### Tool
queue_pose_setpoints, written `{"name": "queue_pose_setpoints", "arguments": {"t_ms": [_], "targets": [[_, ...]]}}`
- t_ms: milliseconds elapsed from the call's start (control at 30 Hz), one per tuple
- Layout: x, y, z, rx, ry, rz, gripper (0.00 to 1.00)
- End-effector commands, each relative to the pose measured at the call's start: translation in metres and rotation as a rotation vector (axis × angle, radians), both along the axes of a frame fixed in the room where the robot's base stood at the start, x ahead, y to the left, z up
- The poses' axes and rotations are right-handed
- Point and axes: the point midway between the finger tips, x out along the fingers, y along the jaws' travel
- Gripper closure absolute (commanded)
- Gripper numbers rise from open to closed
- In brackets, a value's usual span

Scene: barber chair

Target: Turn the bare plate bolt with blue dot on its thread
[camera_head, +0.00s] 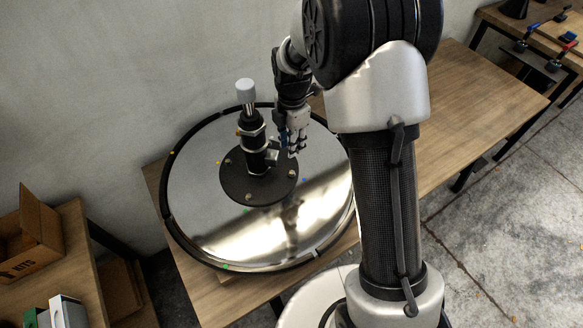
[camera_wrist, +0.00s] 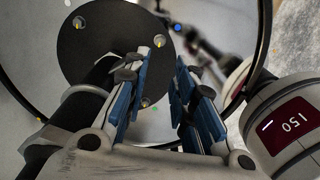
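The black round plate (camera_head: 240,188) lies on the large shiny disc (camera_head: 195,215), with bolts spaced around its edge. In the head view one bolt (camera_head: 291,173) sits at the plate's right, with a small blue dot (camera_head: 305,179) on the disc beside it. I cannot make out a blue dot on any thread. In the wrist view the plate (camera_wrist: 105,55) shows several bolts, one near my left finger (camera_wrist: 145,101).
A black column (camera_head: 254,150) with a grey cap (camera_head: 246,90) rises from the plate, close left of my gripper. The disc lies on a wooden table (camera_head: 455,100) by a wall. Another table with a cardboard box (camera_head: 35,235) stands at left. The table's right part is clear.

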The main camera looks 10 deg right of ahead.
Motion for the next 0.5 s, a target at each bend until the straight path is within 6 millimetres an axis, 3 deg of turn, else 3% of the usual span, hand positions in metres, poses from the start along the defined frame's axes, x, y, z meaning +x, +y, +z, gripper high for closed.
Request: {"name": "queue_pose_setpoints", "arguments": {"t_ms": [33, 200, 500], "targets": [[-0.001, 0.0, -0.016, 0.0, 0.004, 0.0, 0.76], [-0.001, 0.0, -0.054, 0.0, 0.004, -0.001, 0.76], [-0.001, 0.0, -0.109, 0.0, 0.002, -0.002, 0.76]]}}
